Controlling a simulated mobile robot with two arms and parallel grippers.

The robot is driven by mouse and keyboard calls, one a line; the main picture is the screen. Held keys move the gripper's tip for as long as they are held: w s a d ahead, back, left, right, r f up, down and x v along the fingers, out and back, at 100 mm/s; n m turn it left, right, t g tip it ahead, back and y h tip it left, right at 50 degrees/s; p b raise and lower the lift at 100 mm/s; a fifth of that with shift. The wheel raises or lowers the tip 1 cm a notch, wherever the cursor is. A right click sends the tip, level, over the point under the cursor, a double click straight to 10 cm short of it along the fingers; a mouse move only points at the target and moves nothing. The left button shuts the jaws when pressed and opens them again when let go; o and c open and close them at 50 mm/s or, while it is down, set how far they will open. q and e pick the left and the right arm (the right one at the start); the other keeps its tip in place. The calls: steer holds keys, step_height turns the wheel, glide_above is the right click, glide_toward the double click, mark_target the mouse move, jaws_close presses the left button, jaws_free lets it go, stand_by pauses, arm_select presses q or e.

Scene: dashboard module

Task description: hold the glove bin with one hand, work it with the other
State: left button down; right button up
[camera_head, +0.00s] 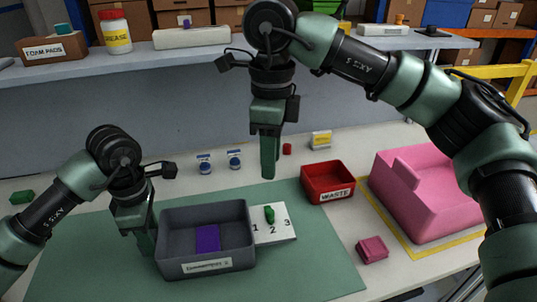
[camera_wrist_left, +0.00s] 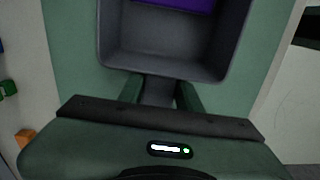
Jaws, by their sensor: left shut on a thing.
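The grey glove bin (camera_head: 172,226) stands open on the green mat, with a white label on its front and a purple block (camera_head: 207,238) lying inside. My left gripper (camera_head: 147,243) is at the bin's left wall. In the left wrist view its two fingers (camera_wrist_left: 160,95) close on a grey part of the bin (camera_wrist_left: 170,55). My right gripper (camera_head: 268,172) hangs pointing down in the air, behind and right of the bin, apart from it. Its fingers overlap in this view, so their opening is unclear.
A white card (camera_head: 282,236) numbered 1 2 3 with a green piece (camera_head: 269,214) sits right of the bin. Further right are a red WASTE bin (camera_head: 327,182), a pink block (camera_head: 372,249) and a large pink part (camera_head: 425,205). The mat's front is clear.

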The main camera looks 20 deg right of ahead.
arm_select(q)
steer(key=c, duration=0.9)
jaws_free()
steer(key=shift+r, duration=0.15)
